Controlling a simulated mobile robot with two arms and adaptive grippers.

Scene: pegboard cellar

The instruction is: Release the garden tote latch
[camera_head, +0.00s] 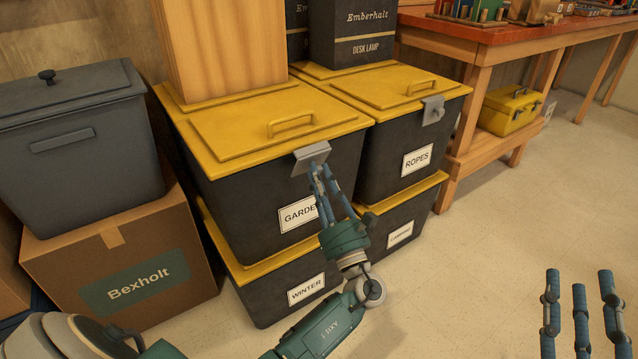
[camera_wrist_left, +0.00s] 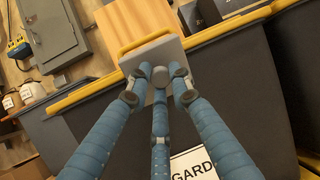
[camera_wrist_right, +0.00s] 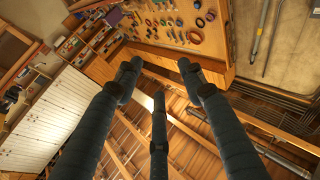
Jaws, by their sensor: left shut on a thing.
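The garden tote (camera_head: 235,205) is a dark bin with a yellow lid and a partly covered "GARDEN" label. Its grey latch (camera_head: 312,157) is a plate at the front rim of the lid. My left gripper (camera_head: 318,170) is at the latch, its fingers closed around a round grey knob under the plate. The latch also shows in the left wrist view (camera_wrist_left: 152,56), with the fingertips against the knob. The fingers hide part of it. My right gripper (camera_head: 580,285) is open and empty at the lower right, away from the totes.
The garden tote stands on the "WINTER" tote (camera_head: 265,293). The "ROPES" tote (camera_head: 375,160), with its own latch (camera_head: 433,110), is to the right. A wooden box (camera_head: 220,50) stands on the garden lid. The floor at the right is clear.

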